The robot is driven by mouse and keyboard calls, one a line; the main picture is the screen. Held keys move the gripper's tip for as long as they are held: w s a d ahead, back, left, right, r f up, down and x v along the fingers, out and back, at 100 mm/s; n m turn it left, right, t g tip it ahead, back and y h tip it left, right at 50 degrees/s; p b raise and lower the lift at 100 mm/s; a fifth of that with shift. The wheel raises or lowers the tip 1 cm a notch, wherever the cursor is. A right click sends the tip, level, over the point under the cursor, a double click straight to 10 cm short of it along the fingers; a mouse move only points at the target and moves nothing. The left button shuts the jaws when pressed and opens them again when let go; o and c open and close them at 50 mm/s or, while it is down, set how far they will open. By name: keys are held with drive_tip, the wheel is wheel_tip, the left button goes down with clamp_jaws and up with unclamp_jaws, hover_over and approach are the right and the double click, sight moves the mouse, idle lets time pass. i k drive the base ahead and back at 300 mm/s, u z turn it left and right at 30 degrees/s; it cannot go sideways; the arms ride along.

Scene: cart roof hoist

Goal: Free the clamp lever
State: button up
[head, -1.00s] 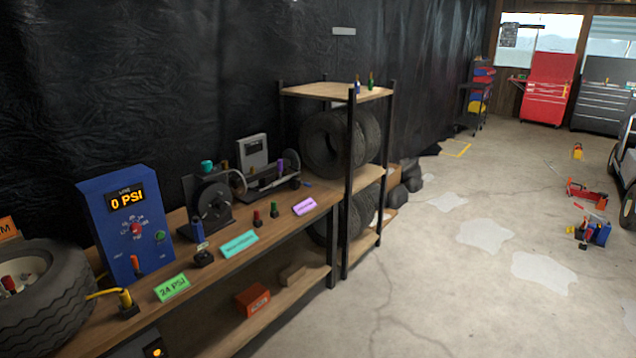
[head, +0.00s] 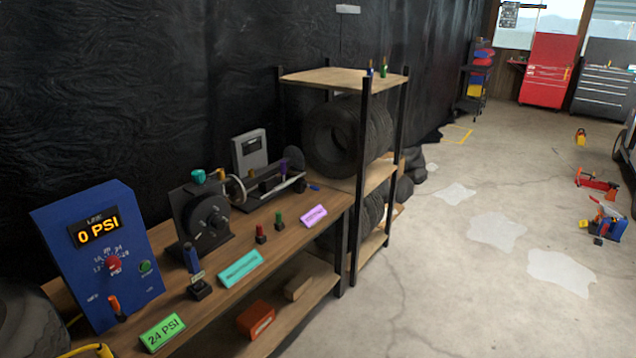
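No part is clearly recognisable as the clamp lever. A black disc machine (head: 208,222) with a teal knob (head: 198,176) stands on the workbench (head: 262,210). Behind it, to the right, is a long shaft device (head: 272,182) with a purple knob (head: 283,164). A blue-topped upright handle (head: 192,262) stands on a small black base in front of the disc machine. A blue box (head: 98,254) reading 0 PSI has an orange lever (head: 116,306) on its front. My gripper is not in view.
A shelf rack (head: 345,78) with tyres stands at the bench's right end. A red floor jack (head: 597,185) and a blue device (head: 607,224) stand on the floor at right. The middle floor is clear.

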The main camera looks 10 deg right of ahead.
sight(305, 184)
drive_tip(key=z, duration=0.2)
drive_tip(key=i, duration=1.25)
drive_tip(key=u, duration=0.05)
